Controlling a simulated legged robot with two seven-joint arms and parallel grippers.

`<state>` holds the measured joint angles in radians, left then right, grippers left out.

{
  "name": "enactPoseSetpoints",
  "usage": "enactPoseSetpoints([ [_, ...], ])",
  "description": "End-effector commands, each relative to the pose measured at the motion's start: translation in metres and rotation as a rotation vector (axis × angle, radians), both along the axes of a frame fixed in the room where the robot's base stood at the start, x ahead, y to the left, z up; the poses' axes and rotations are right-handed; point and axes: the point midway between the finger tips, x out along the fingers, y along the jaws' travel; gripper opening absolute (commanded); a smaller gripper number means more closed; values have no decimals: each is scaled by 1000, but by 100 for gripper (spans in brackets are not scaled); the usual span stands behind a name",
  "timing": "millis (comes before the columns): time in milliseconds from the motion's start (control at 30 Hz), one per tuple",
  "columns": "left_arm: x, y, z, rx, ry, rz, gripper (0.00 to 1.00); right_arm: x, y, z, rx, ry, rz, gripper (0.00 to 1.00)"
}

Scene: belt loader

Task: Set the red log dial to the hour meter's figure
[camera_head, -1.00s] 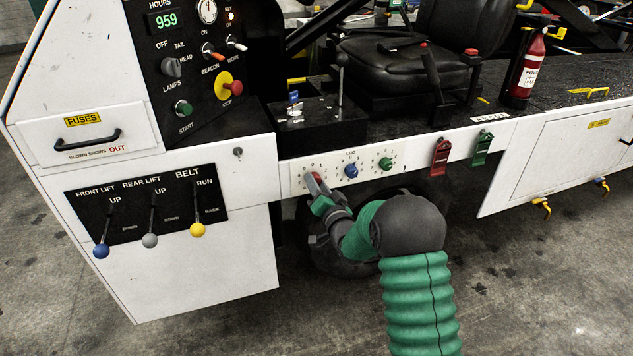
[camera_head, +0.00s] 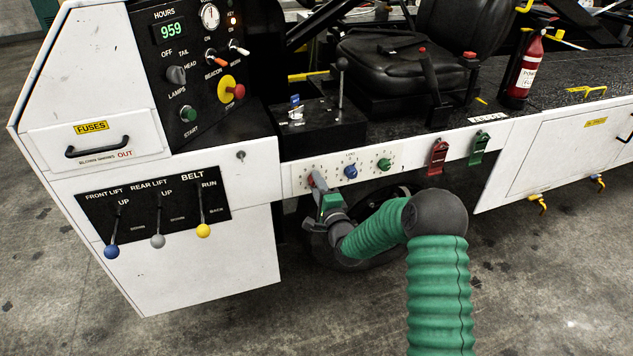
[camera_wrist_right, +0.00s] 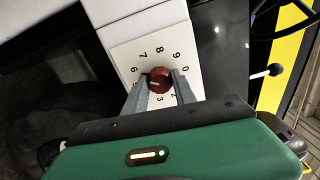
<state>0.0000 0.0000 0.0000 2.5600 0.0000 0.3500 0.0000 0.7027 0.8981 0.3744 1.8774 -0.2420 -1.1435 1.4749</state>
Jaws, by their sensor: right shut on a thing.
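The hour meter (camera_head: 169,31) on the black panel reads 959 in green digits. The red log dial (camera_wrist_right: 160,79) sits on a white plate (camera_wrist_right: 130,52) ringed with black numerals, several readable from 6 round to 0. A pale mark shows on the knob's left part, seemingly toward the 5 side; the exact figure is unclear. My right gripper (camera_wrist_right: 160,84) is shut on the red dial, one finger on each side. In the head view my right gripper (camera_head: 318,190) covers most of the dial. My left gripper is not in view.
A blue dial (camera_head: 351,171) and a green dial (camera_head: 384,164) sit to the right on the same strip. Belt and lift levers (camera_head: 203,230) stand to the left.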

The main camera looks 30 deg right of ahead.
Motion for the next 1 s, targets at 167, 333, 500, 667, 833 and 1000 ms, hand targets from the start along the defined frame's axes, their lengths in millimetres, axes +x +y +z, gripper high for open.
enactPoseSetpoints([
  [167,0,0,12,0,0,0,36,-2,-3,-3,168,-30,-8,0],
  [333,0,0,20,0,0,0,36,-2,-3,-3,325,-67,-9,0],
  [500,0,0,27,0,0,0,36,-2,-3,-4,481,-105,-9,0],
  [667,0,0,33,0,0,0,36,-3,-3,-5,631,-139,-10,0],
  [833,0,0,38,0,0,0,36,-3,-2,-7,789,-176,-12,0],
  [1000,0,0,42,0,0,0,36,-3,-2,-8,946,-214,-11,0],
])
